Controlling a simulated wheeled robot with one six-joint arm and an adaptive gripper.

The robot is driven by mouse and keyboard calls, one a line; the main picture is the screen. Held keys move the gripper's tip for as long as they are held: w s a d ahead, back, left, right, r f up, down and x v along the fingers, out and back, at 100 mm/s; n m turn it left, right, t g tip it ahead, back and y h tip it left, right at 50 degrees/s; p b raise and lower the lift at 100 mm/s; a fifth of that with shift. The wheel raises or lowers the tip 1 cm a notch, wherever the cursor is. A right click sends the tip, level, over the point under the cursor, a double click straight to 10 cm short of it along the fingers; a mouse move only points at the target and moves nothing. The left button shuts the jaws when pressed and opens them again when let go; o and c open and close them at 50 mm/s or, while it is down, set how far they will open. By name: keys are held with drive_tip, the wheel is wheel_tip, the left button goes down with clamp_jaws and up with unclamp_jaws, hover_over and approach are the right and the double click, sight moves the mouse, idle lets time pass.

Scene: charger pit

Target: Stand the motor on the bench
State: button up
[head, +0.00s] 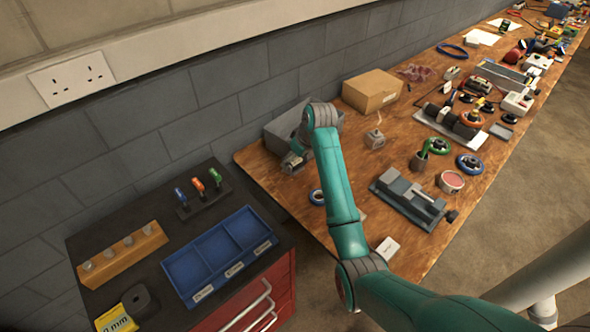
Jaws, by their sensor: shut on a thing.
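My arm reaches over the wooden bench (350,155) to its far left end. My gripper (291,161) is low beside the front of a grey open bin (273,140), largely hidden by its own wrist. It is shut on a small grey metallic thing that looks to be the motor; its outline blends with the fingers. I cannot tell whether it is upright or tilted, or whether it touches the bench or bin.
A tool cabinet with a blue tray (218,254) stands left. Bare wood lies between bin and vise.

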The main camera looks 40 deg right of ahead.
sight(295, 169)
drive_tip(key=shift+f, duration=2.6)
drive_tip(key=shift+f, duration=0.15)
drive_tip(key=o, duration=1.4)
drive_tip(key=v, duration=1.2)
